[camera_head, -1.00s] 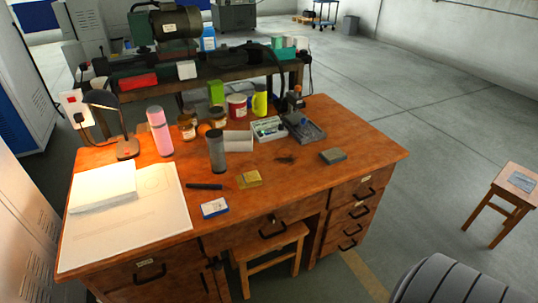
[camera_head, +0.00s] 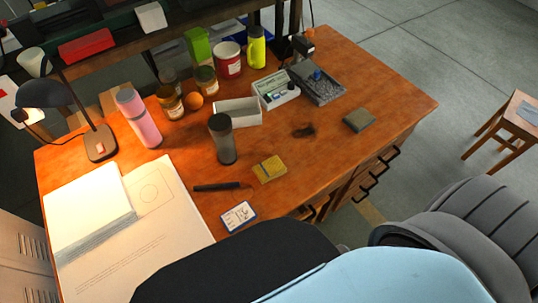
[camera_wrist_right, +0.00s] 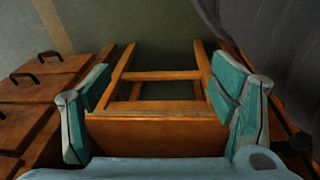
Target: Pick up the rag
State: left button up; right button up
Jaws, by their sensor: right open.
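I cannot tell for sure which thing is the rag. A flat grey-green folded-looking piece (camera_head: 359,119) lies near the desk's right edge in the head view. A flat grey piece (camera_head: 526,113) lies on the small stool (camera_head: 508,127) at the far right; it could also be cloth. My right gripper (camera_wrist_right: 160,90) is open and empty in the right wrist view, its teal-padded fingers wide apart. My left gripper is not in view.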

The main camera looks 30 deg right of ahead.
jog(key=shift+o, duration=1.2)
jog(key=w+r+p, duration=0.3)
jog(key=w+r, duration=0.3)
jog(key=r, duration=0.6)
jog(key=shift+a+t, duration=0.3)
notch_tip(320, 180, up, 26)
jog(key=g+p, duration=0.2)
jog(key=p, duration=0.4)
send_over(268, 164)
jog(key=shift+y, duration=0.4)
notch_tip(268, 164, down, 13)
jog(key=b, duration=0.4)
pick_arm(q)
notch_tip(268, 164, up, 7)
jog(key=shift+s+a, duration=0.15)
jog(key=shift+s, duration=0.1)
pick_arm(e)
jog(key=shift+c, duration=0.5)
jog(key=shift+r, duration=0.1)
jog(key=c, duration=1)
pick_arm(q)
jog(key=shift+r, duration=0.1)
pick_arm(e)
jog(key=shift+c, duration=0.2)
